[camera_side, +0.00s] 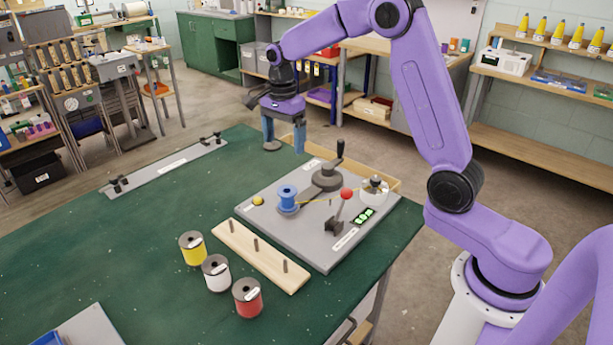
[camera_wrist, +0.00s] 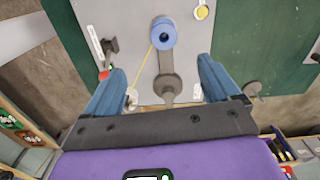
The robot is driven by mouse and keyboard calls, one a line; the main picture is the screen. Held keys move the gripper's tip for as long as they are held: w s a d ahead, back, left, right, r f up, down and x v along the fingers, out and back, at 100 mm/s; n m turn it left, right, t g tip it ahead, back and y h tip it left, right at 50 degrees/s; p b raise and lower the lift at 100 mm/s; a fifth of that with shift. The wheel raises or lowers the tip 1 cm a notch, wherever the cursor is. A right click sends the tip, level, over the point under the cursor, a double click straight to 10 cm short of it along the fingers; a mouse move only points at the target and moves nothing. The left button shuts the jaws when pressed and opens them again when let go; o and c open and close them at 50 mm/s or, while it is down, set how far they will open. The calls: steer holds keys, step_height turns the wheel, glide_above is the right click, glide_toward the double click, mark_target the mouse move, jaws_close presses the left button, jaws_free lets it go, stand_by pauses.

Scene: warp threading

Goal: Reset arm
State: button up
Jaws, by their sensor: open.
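My gripper (camera_side: 284,142) is open and empty. It hangs high at the back of the green table, apart from everything on it. In the wrist view its two blue fingers are spread wide (camera_wrist: 163,78). Below and beyond them is the grey plate (camera_side: 300,252) with a blue spool (camera_side: 287,194), which also shows in the wrist view (camera_wrist: 163,34). A yellow thread (camera_side: 315,201) runs from the spool across the plate. The plate also carries a dark crank (camera_side: 328,178), a lever with a red knob (camera_side: 346,194) and a small green display (camera_side: 364,215).
A wooden board with several pegs (camera_side: 270,262) lies in front of the plate. Yellow (camera_side: 193,250), white (camera_side: 216,275) and red (camera_side: 248,300) spools stand beside it. A grey strip (camera_side: 170,168) lies at the back left. The table's left-middle is clear.

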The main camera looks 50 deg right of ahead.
steer(key=s+a+r+n, duration=0.1)
steer(key=s+a+n, duration=0.4)
steer(key=s+n, duration=0.25)
steer(key=s+a+r+n, duration=0.1)
steer(key=s+a+n, duration=0.4)
steer(key=s+n, duration=0.3)
steer(key=s+d+f+n, duration=0.1)
steer(key=s+d+n, duration=0.1)
steer(key=s+n, duration=0.5)
steer(key=s+d+n, duration=0.1)
steer(key=s+n, duration=0.6)
steer(key=s, duration=0.7)
steer(key=shift+s+d+f, duration=0.25)
steer(key=shift+d+f, duration=0.15)
stand_by(3.9)
